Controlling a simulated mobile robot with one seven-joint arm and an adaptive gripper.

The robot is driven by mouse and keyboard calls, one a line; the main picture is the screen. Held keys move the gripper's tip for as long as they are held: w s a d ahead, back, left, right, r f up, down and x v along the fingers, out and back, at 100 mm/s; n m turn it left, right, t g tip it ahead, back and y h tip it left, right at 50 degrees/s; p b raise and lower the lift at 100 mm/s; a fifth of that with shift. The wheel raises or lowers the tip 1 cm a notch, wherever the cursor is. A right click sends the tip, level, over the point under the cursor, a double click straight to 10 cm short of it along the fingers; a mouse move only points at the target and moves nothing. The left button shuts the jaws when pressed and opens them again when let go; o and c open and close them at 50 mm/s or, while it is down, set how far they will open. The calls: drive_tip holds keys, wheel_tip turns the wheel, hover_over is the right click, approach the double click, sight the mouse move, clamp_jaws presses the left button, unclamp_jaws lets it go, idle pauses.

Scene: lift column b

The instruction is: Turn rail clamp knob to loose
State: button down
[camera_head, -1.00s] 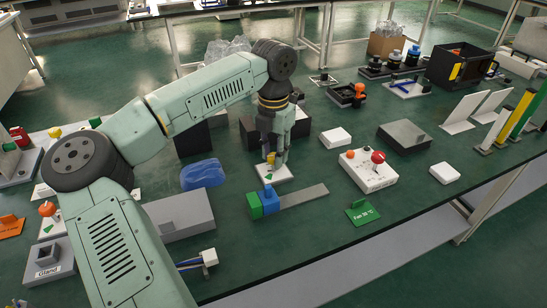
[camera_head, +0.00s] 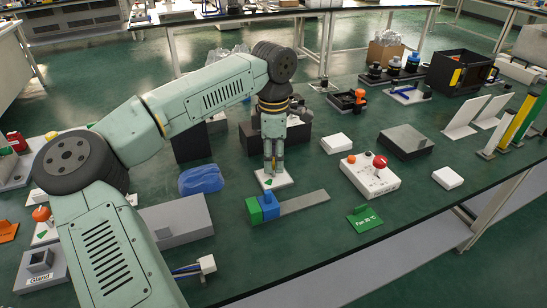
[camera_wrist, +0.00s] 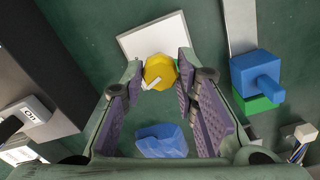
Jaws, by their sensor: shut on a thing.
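The yellow knob (camera_wrist: 158,70) stands on a white plate (camera_wrist: 138,42) and has a white pointer mark pointing down-left in the wrist view. My gripper (camera_head: 273,174) points straight down over the same white plate (camera_head: 285,181) in the head view, where its fingers hide the knob. In the wrist view the fingertips close on the knob from left and right. A green mark (camera_head: 268,181) shows on the plate. No lettering on the plate is readable.
A blue block (camera_head: 269,208) and a green block (camera_head: 254,210) sit by a grey bar (camera_head: 304,201) just in front. A blue crumpled bag (camera_head: 201,178) lies to the left. A white box with a red knob (camera_head: 371,178) stands to the right.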

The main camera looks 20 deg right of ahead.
sight(274, 161)
drive_tip(key=m, duration=0.4)
drive_tip(key=shift+m, duration=0.3)
idle(0.3)
drive_tip(key=c, duration=1.2)
unclamp_jaws()
drive_tip(key=shift+c, duration=0.2)
drive_tip(key=shift+r, duration=0.1)
wheel_tip(274, 161, up, 12)
